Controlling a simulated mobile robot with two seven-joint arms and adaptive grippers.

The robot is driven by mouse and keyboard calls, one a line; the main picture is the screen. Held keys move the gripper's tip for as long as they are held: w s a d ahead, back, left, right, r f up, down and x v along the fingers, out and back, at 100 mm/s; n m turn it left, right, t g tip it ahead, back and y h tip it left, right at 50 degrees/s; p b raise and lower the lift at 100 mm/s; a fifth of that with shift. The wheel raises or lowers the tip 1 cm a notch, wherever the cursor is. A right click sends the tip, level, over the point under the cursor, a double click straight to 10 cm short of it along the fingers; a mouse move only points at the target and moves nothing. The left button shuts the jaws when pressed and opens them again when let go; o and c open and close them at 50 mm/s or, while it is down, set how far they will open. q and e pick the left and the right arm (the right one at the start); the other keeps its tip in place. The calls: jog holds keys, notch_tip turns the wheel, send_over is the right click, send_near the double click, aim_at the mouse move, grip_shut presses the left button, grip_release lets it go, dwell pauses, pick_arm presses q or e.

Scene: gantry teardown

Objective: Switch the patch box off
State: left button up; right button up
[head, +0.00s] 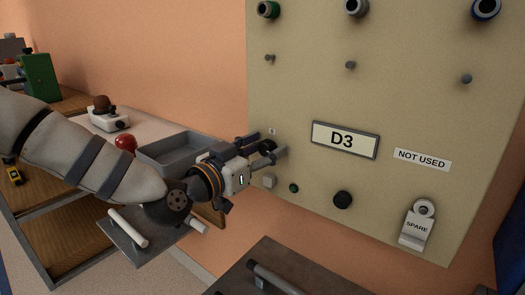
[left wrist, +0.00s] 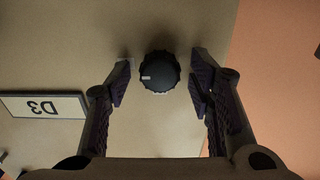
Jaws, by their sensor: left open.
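The patch box is a beige wall panel (head: 390,100) with a D3 plate (head: 345,140), which shows upside down in the left wrist view (left wrist: 44,106). A black ribbed rotary knob (left wrist: 159,72) with a white mark pointing left in that view sits on its face. My left gripper (head: 268,146) is open at the panel's lower left, with its fingers on either side of the knob. In the left wrist view, gaps show between the knob and both fingertips (left wrist: 161,72). In the head view the fingers partly hide the knob. My right gripper is out of view.
Below are a small green button (head: 294,188), a black round part (head: 342,199) and a SPARE tag (head: 417,226). Sockets and grey pegs (head: 350,65) line the upper panel. A grey tray (head: 172,149) and red ball (head: 125,142) are on the left counter.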

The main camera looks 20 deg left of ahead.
pick_arm(q)
jog(key=shift+c, duration=0.5)
grip_shut()
